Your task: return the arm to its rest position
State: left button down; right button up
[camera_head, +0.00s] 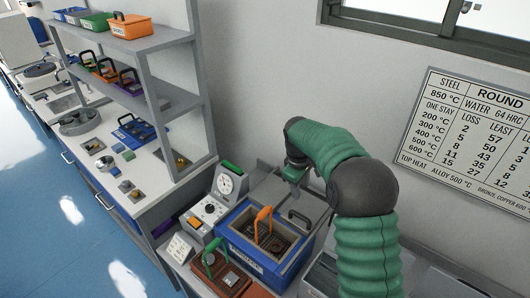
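My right arm, in green ribbed sleeves with dark joints, rises from the bottom right of the head view and bends over toward the middle. My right gripper (294,178) hangs at its end, pointing down, above the back of a blue box-shaped unit (241,243). Its fingers are small and partly lost against the grey parts behind, so I cannot tell whether they are open or shut. I see no object clearly held in it. My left arm and gripper are not in view.
An orange handle (263,224) stands up from the blue unit. A green-handled tray (227,281) sits in front. A dial device (228,183) and a control box (206,214) stand left. Shelves (140,42) hold coloured baskets. A chart (474,139) hangs right.

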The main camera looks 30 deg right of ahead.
jog(key=s+a+f+m+t+y, duration=0.1)
jog(key=s+a+f+m, duration=0.1)
jog(key=s+a, duration=0.8)
jog(key=s+a+f+m+y, duration=0.1)
jog(key=s+a+f, duration=0.3)
jog(key=s+a, duration=0.5)
jog(key=shift+s+a+m+t, duration=0.4)
jog(key=shift+a+m, duration=0.4)
jog(key=shift+a, duration=0.3)
jog(key=shift+a, duration=0.3)
